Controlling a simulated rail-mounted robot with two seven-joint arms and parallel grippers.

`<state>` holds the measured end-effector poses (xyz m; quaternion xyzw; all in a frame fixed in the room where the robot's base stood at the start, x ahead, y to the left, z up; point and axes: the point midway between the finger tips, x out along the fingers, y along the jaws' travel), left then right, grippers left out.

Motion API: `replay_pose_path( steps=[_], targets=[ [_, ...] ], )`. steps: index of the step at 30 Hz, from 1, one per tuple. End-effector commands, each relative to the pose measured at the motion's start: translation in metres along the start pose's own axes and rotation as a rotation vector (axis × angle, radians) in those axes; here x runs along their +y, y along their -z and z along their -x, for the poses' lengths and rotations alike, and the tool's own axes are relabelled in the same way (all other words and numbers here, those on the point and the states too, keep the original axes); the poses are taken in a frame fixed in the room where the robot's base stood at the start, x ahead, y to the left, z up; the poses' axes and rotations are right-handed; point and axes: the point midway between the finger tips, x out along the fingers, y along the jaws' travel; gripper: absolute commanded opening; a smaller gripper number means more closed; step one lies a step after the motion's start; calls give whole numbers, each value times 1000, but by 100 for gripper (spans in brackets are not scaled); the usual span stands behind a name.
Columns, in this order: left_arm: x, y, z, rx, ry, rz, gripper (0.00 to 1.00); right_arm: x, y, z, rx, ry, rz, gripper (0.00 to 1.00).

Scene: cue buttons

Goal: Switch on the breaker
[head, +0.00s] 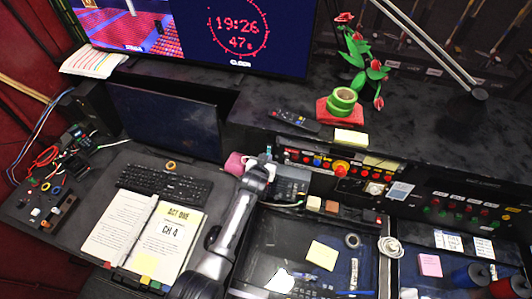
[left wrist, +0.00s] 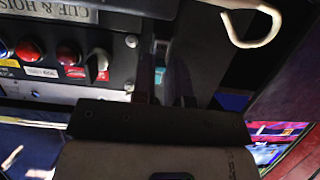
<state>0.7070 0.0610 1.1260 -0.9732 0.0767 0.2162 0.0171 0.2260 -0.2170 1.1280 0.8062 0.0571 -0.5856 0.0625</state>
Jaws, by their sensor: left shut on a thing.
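My left arm reaches up through the middle of the head view, and its gripper (head: 262,166) is at the left end of the control panel (head: 312,161). In the left wrist view, the dark fingers of this gripper (left wrist: 168,75) are beside the end of the panel labelled "CUE & HOIST" (left wrist: 70,13). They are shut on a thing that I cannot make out. A black knob (left wrist: 97,65) on the panel is left of the fingers and apart from them. I cannot pick out the breaker for certain. My right gripper is not in view.
A pink object (head: 235,163) is close to my left gripper in the head view. A pale curved hook (left wrist: 252,28) shows near the fingers in the left wrist view. A keyboard (head: 165,186) and open script binder (head: 145,232) are to the left. A red flower (head: 345,17) stands behind the panel.

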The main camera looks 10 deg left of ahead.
Motion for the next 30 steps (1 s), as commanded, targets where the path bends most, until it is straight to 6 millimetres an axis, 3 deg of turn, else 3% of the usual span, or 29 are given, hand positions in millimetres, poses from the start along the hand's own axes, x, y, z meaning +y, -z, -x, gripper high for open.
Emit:
replay_pose_path(
  steps=[1, 9, 28, 29, 30],
  targets=[
    [0, 8, 3, -29, 0, -1, 0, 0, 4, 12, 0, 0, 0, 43],
    [0, 9, 2, -142, 0, 0, 0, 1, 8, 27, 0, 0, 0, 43],
    [0, 8, 1, -183, 0, 0, 0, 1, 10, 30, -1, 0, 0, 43],
    [0, 8, 1, -183, 0, 0, 17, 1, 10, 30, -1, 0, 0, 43],
    [0, 8, 1, -183, 0, 0, 20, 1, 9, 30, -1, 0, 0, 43]
  ],
)
